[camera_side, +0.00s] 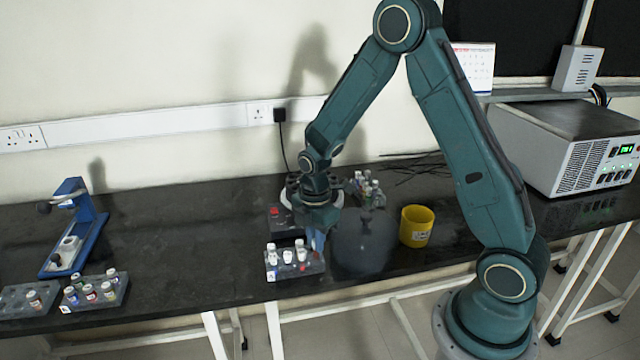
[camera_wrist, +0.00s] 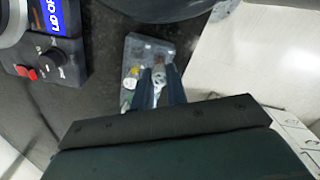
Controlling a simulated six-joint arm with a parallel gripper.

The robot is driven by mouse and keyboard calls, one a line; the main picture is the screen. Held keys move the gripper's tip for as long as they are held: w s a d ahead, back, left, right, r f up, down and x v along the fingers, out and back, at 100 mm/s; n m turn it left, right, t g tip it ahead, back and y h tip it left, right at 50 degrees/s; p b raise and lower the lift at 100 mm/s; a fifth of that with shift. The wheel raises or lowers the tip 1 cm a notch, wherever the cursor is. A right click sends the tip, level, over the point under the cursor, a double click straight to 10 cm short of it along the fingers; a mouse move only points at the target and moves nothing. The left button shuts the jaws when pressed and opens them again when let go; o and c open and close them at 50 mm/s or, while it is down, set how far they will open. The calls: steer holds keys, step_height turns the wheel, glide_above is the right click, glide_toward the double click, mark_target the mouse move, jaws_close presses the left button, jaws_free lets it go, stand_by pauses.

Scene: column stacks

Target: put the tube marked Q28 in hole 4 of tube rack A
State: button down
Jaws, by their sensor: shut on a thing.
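My gripper (camera_side: 317,243) points down over the right end of a grey tube rack (camera_side: 311,271) near the table's front edge. In the wrist view my gripper (camera_wrist: 160,88) is shut on a tube (camera_wrist: 159,72), seen from its cap end, over or in that rack (camera_wrist: 134,47); I cannot tell how deep it sits. Several white-capped tubes (camera_side: 288,256) stand in the rack to the left of the fingers. No Q28 marking, rack letter or hole number is legible, so I cannot tell which tube is held.
A machine with a red button (camera_wrist: 27,72) stands behind the rack. A yellow cup (camera_side: 416,226) and a group of small tubes (camera_side: 369,190) are to the right. Two more racks, one with several tubes (camera_side: 108,290), and a blue stand (camera_side: 75,225) are at left. The table between is clear.

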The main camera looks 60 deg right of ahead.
steer(key=shift+f, duration=1.1)
stand_by(0.3)
steer(key=c, duration=1)
jaws_free()
steer(key=shift+r, duration=0.1)
steer(key=shift+r, duration=2.9)
